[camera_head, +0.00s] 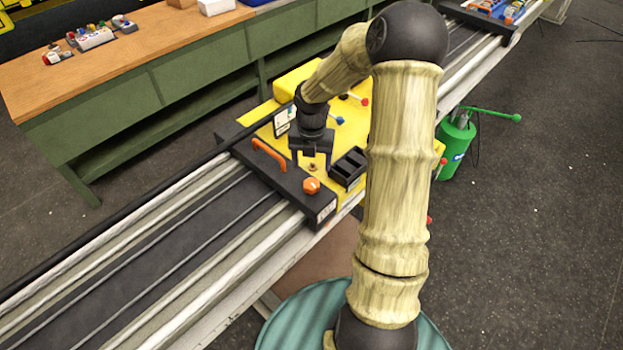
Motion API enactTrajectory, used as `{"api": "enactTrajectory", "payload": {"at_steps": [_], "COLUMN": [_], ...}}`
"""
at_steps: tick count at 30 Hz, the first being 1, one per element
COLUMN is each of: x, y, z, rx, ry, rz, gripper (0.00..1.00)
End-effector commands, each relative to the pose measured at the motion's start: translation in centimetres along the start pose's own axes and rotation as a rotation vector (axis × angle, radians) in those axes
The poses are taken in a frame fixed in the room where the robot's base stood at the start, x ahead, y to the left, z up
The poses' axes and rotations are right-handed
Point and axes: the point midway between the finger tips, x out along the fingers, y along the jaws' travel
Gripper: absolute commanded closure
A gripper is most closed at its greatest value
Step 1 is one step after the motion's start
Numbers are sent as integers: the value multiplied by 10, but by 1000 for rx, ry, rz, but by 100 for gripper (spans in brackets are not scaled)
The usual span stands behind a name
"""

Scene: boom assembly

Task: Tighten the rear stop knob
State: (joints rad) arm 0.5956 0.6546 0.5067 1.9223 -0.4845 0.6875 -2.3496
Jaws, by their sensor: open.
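An orange knob (311,186) stands on the dark end block (322,209) of a yellow carriage (345,133). I cannot tell for certain whether it is the rear stop knob. My gripper (312,162) points down just behind the orange knob, apart from it in the picture. Its fingers are open, and a small brownish fitting (312,167) shows between or behind them. I cannot tell how far the fingertips are above the carriage. Nothing is seen held.
An orange handle (269,156) is left of my gripper, and a black open bin (349,167) is right. Red- and blue-tipped levers stick out farther back. Long rails (150,240) run toward the lower left. A green workbench (150,90) stands behind; a green jack (455,145) is right.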

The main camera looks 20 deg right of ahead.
Motion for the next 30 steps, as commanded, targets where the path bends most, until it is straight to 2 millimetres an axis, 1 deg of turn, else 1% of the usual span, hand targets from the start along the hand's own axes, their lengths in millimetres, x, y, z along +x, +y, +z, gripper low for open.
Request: {"api": "enactTrajectory", "payload": {"at_steps": [1, 3, 9, 12, 17, 25, 26, 30], "x": [9, 22, 56, 71, 83, 84, 84, 84], "y": [1, 0, 1, 0, 0, 0, 0, 0], "z": [-1, -1, -2, -1, 0, 0, 0, 0], "rx": [-2, -3, -3, -2, -2, -1, -1, -1], "ry": [5, 5, 5, 4, 1, 0, 0, 0], "rz": [-1, -2, -1, -1, -1, 0, 0, 0], "gripper": [32, 32, 32, 32, 32, 32, 36, 64]}}
